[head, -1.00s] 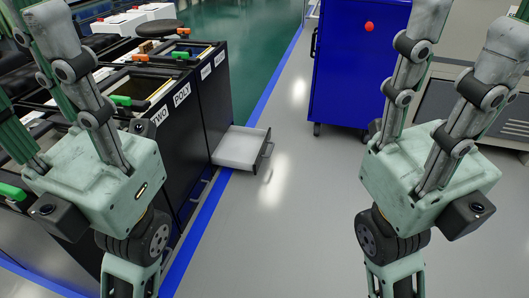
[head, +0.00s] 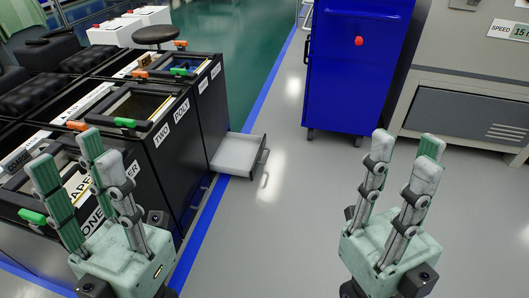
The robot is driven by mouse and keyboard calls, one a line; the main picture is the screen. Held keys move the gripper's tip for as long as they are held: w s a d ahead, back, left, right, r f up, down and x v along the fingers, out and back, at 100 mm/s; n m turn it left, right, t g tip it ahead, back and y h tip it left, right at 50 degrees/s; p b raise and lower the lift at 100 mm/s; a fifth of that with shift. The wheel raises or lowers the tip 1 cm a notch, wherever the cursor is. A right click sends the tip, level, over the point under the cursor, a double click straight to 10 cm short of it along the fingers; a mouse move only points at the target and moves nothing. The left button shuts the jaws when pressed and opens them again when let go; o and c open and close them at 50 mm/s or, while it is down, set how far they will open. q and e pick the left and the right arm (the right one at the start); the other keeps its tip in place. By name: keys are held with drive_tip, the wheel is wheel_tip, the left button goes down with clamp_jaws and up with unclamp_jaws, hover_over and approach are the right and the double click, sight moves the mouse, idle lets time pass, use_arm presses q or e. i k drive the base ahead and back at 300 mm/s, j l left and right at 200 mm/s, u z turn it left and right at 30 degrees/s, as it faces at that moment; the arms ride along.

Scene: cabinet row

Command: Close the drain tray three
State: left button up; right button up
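The drain tray (head: 238,154) is a shallow white tray with dark edges. It sticks out open near the floor from the far end of the black cabinet row, with its dark handle (head: 262,160) on the right end. My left gripper (head: 80,158) points up with its fingers spread, empty, in front of the nearer cabinets and left of the tray. My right gripper (head: 405,158) also points up with fingers spread, empty, over the open floor right of the tray. Neither gripper touches the tray. The cabinet labelled TWO (head: 160,150) stands nearer than the tray; no label THREE is readable.
A blue cabinet on casters (head: 350,75) stands beyond the tray to the right. A grey machine (head: 465,115) is at the far right. Clear grey floor (head: 285,215) lies between my grippers. A round dark stool (head: 155,34) stands behind the cabinets.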

sight(239, 154)
drive_tip(key=i+l+u, duration=0.1)
drive_tip(key=u, duration=0.3)
drive_tip(key=i+l+u, duration=0.2)
drive_tip(key=u, duration=0.2)
